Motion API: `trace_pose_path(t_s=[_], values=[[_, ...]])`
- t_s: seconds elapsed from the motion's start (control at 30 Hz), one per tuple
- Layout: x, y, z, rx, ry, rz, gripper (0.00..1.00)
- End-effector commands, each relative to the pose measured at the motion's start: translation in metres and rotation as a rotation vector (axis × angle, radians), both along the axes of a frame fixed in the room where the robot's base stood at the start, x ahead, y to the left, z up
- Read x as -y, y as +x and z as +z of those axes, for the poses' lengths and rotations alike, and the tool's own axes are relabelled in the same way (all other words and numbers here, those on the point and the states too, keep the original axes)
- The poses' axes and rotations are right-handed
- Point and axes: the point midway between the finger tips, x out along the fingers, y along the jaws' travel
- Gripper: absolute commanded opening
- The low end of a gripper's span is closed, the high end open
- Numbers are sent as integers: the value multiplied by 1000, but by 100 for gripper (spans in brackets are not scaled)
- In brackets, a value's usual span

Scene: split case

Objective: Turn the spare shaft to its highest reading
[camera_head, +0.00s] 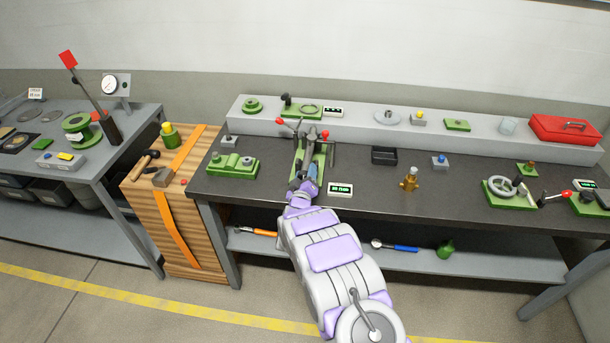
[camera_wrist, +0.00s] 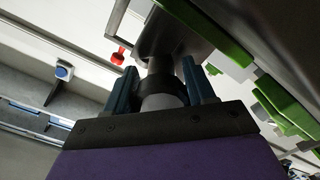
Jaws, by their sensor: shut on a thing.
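A green fixture (camera_head: 319,168) with grey upright parts and red-knobbed levers stands on the dark bench. My gripper (camera_head: 308,184) reaches its near end. In the wrist view its two blue fingers (camera_wrist: 160,82) are shut around a grey cylindrical shaft with a black collar (camera_wrist: 160,101), which I take to be the spare shaft. A grey metal part of the fixture lies just beyond it. A small display with green digits (camera_head: 341,188) sits right of the fixture; its digits are too small to read. The head view mostly hides the shaft behind my gripper.
A green block (camera_head: 232,166) stands left, and a black tray (camera_head: 384,155) and a brass fitting (camera_head: 409,180) stand right. A raised grey shelf (camera_head: 355,118) runs behind. Bare bench lies between the brass fitting and the handwheel (camera_head: 501,187).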

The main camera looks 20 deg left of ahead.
Motion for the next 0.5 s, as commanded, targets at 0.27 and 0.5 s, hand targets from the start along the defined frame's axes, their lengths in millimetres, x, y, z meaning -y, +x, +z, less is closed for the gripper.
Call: trace_pose_path(t_s=[0.27,0.5], values=[[-1,-1,-2,-3,-3,2,24],[-2,-1,-2,-12,31,3,24]])
